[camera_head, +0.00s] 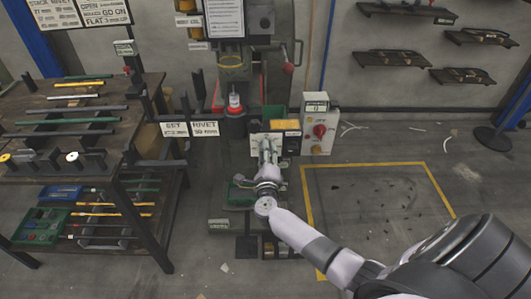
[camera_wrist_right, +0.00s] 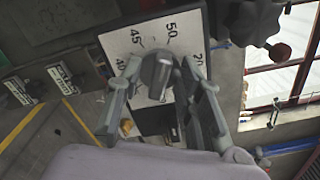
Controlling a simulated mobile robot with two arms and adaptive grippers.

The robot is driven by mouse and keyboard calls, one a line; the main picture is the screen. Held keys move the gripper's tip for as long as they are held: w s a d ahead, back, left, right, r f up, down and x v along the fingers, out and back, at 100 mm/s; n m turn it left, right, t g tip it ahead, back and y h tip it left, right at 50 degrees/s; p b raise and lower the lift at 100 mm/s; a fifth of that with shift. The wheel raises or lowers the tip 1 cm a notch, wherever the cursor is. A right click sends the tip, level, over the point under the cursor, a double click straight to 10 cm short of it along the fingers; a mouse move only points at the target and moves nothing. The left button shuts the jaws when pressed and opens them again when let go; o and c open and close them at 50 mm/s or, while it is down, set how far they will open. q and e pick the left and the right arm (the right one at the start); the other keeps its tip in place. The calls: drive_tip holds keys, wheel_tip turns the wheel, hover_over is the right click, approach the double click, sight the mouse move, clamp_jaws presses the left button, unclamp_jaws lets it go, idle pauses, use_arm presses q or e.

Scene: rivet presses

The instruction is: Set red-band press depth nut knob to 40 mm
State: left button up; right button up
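The press (camera_head: 232,68) stands at the middle back in the head view, with a red band (camera_head: 235,112) around its lower part. My right gripper (camera_head: 266,147) is at the dial plate (camera_head: 288,142) on its front and hides much of it. In the wrist view the white dial plate (camera_wrist_right: 120,40) shows marks 40, 45, 50 and 20. A grey knob (camera_wrist_right: 158,68) stands out from it, between the two fingers of my right gripper (camera_wrist_right: 160,75). Whether the fingers touch the knob is unclear. My left gripper is not in view.
A control box (camera_head: 319,130) with a red knob and small display stands right of the dial. A rack (camera_head: 135,180) of rods and bins is at left. Wall shelves (camera_head: 395,58) hang at back right.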

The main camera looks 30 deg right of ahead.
drive_tip(key=shift+c, duration=0.5)
clamp_jaws()
